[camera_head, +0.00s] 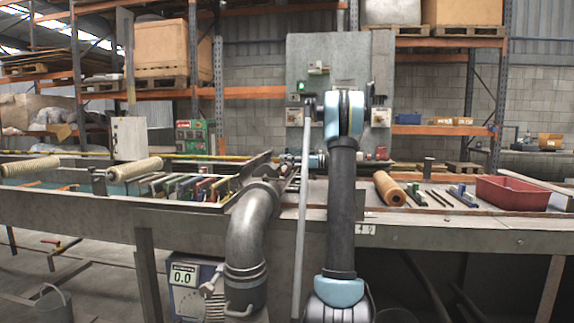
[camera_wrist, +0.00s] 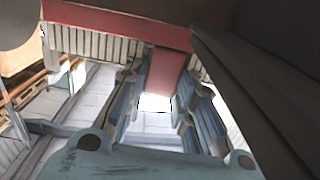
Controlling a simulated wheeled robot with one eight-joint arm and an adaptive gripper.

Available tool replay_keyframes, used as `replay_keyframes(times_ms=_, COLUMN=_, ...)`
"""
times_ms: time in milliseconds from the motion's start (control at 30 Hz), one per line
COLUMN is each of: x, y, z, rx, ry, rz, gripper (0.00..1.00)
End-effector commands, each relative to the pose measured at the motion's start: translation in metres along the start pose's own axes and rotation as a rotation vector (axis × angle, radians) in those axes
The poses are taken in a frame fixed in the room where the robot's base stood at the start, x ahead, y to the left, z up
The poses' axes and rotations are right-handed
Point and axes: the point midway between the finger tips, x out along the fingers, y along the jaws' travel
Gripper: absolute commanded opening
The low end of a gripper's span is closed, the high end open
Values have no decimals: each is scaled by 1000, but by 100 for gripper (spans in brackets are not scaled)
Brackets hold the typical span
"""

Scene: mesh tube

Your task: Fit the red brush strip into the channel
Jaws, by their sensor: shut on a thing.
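In the wrist view my gripper (camera_wrist: 167,112) has its two blue-grey fingers either side of a red block. This block joins a long red bar that crosses the top of the view, and I take both as the red brush strip (camera_wrist: 168,68). A pale ribbed band, like bristles, runs under the bar. The fingers are shut on the block. The ends of the strip are cut off or hidden by dark parts. In the head view my arm hides much of the bench's middle, and I cannot make out the gripper or the channel clearly there.
A long bench (camera_head: 180,232) crosses the head view. A rack of coloured strips (camera_head: 192,188) lies left of a bent grey pipe (camera_head: 250,225). A tan roll (camera_head: 389,188) and a red tray (camera_head: 512,192) lie on the right. A grey panel (camera_head: 340,65) stands behind.

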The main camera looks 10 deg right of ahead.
Motion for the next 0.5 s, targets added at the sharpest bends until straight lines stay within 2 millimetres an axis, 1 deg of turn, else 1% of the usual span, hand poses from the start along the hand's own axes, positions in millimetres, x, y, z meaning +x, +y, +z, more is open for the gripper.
replay_keyframes(times_ms=500, x=0, y=0, z=8, rx=0, ry=0, rz=0, gripper=0)
